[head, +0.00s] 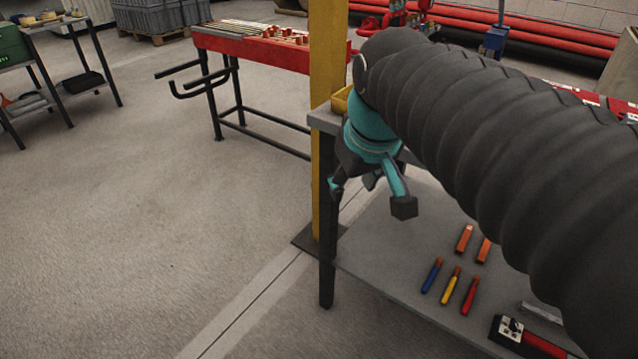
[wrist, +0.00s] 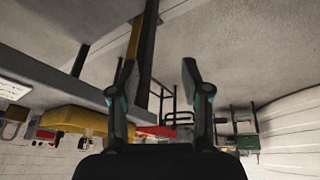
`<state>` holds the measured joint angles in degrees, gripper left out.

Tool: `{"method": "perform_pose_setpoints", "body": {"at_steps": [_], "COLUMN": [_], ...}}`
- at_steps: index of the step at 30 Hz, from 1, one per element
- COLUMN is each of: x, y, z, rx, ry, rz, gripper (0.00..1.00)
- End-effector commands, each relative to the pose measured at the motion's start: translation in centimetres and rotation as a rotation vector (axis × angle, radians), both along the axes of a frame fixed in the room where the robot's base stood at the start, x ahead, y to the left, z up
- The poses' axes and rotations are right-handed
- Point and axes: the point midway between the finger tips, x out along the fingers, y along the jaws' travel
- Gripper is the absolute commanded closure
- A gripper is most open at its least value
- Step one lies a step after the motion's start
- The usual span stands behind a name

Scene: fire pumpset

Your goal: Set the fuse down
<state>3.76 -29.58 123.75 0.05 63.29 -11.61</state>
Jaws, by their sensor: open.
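My gripper (head: 370,196) hangs beside the left end of the grey bench, near the yellow post, with its fingers spread and pointing down. In the wrist view my gripper (wrist: 159,75) is open, and nothing shows between its two fingers. I cannot make out a fuse for certain in either view. Two small orange blocks (head: 464,238) lie on the lower shelf (head: 385,245), below and right of my gripper; I cannot tell whether they are fuses. My arm hides most of the bench top.
A yellow bin (head: 341,100) sits on the bench's left end, by the yellow post (head: 327,130). Several coloured-handled tools (head: 450,288) and a red-black device (head: 528,338) lie on the lower shelf. A red table (head: 255,50) stands behind. The floor at left is clear.

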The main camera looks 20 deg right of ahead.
Motion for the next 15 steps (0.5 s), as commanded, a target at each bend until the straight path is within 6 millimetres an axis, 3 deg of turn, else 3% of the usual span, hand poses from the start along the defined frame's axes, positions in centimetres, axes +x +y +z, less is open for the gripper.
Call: {"method": "perform_pose_setpoints", "body": {"at_steps": [3,7,15], "x": [-3.2,-5.3,-6.5], "y": [1.1,1.7,2.0], "z": [-3.6,-6.4,-8.2], "rx": [0.034,0.063,0.084], "ry": [-0.048,-0.082,-0.102], "rz": [-0.051,-0.092,-0.119], "gripper": [0.53,0.53,0.53]}}
